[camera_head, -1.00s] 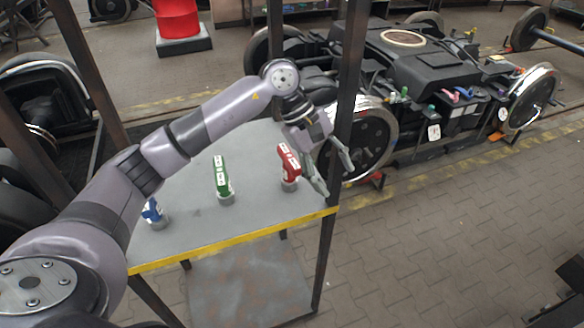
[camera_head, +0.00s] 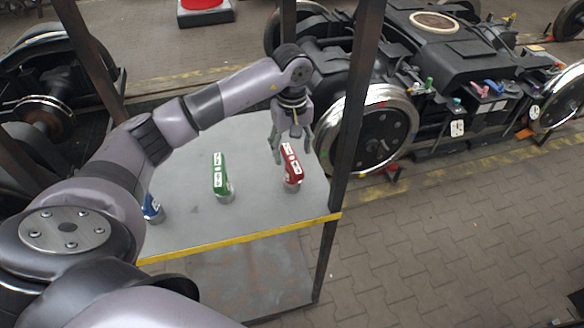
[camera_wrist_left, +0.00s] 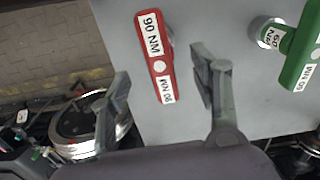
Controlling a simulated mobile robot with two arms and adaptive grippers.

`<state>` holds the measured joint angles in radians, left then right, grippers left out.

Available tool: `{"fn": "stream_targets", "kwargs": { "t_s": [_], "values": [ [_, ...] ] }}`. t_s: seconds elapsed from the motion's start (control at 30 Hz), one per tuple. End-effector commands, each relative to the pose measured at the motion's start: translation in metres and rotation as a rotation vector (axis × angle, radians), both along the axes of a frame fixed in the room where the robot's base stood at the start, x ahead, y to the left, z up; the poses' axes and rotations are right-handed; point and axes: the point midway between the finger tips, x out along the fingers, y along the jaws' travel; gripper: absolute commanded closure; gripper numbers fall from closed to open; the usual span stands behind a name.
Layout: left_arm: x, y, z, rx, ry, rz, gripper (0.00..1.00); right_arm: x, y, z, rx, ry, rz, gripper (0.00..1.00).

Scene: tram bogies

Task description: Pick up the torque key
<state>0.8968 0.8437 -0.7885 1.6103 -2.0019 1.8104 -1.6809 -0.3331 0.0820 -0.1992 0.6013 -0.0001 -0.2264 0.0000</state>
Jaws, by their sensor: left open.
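Three torque keys stand upright in grey round holders on a grey table (camera_head: 240,222). The red key (camera_head: 292,167) is at the right, the green key (camera_head: 220,175) in the middle, and the blue key (camera_head: 152,208) at the left, partly hidden by my arm. My left gripper (camera_head: 291,148) is open and empty, just behind and above the red key. In the left wrist view the red key (camera_wrist_left: 156,58) is labelled 90 NM and lies ahead of and between the two open fingers (camera_wrist_left: 160,85). The green key (camera_wrist_left: 301,50), labelled 60 NM, is to their right.
A dark metal post (camera_head: 350,130) rises at the table's right corner, close to the red key. A yellow strip (camera_head: 240,239) marks the front edge. A tram bogie (camera_head: 450,60) stands behind to the right. Paved floor lies open at front right.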

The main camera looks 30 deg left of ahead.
Motion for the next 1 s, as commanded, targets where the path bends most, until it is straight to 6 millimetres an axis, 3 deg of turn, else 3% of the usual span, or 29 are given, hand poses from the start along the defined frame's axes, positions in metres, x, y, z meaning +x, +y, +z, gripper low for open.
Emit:
{"fn": "stream_targets", "kwargs": {
  "t_s": [0.2, 0.3, 0.5, 0.63, 0.9, 1.0],
  "values": [
    [0.0, 0.0, -0.021, -0.001, 0.001, 0.0, 0.43, 0.049, 0.004, 0.011, 0.008, -0.074, 0.001, 0.6],
    [-0.001, 0.0, -0.026, -0.001, 0.002, 0.0, 0.43, 0.061, 0.005, 0.018, 0.01, -0.092, 0.001, 0.6],
    [-0.003, 0.0, -0.052, -0.001, 0.005, 0.001, 0.43, 0.05, 0.005, 0.038, 0.01, -0.074, 0.001, 0.6],
    [-0.001, 0.0, -0.069, -0.002, 0.001, 0.001, 0.43, 0.034, 0.005, 0.04, 0.009, -0.051, 0.001, 0.6],
    [-0.001, 0.0, -0.075, -0.001, -0.001, 0.0, 0.43, 0.03, 0.005, 0.039, 0.008, -0.044, 0.0, 0.6],
    [-0.001, 0.0, -0.075, -0.001, -0.001, 0.0, 0.49, 0.034, 0.005, 0.039, 0.009, -0.05, 0.001, 0.6]
  ]
}}
